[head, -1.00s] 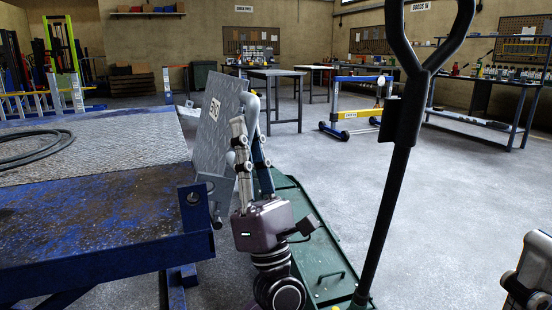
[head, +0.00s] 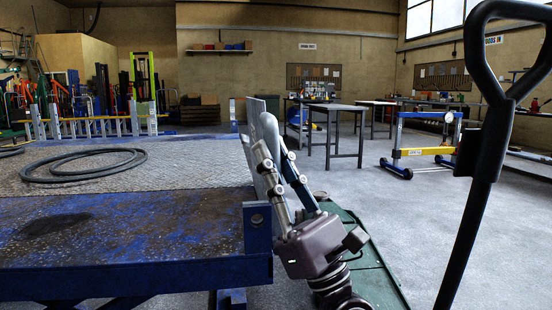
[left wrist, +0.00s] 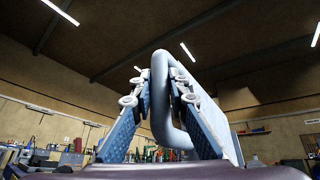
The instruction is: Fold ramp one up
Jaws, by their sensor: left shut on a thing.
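The ramp flap (head: 249,162) is a grey plate at the right end of the blue lift table (head: 130,235). It stands steeply upright and shows almost edge-on in the head view. A bent grey tube handle (head: 269,130) is on its right side. My left gripper (head: 273,152) is shut on this handle. In the left wrist view the handle (left wrist: 160,95) passes between the two fingers of the gripper (left wrist: 160,85). The flap's face and hinge are mostly hidden by the gripper and the view angle. My right gripper is not in view.
A coiled hose (head: 85,168) lies on the table's tread-plate deck. A black upright loop handle (head: 487,130) stands close at the right. A green base (head: 372,270) lies on the floor beside my left arm. Grey workbenches (head: 335,120) and a blue-and-yellow frame (head: 425,150) stand farther back.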

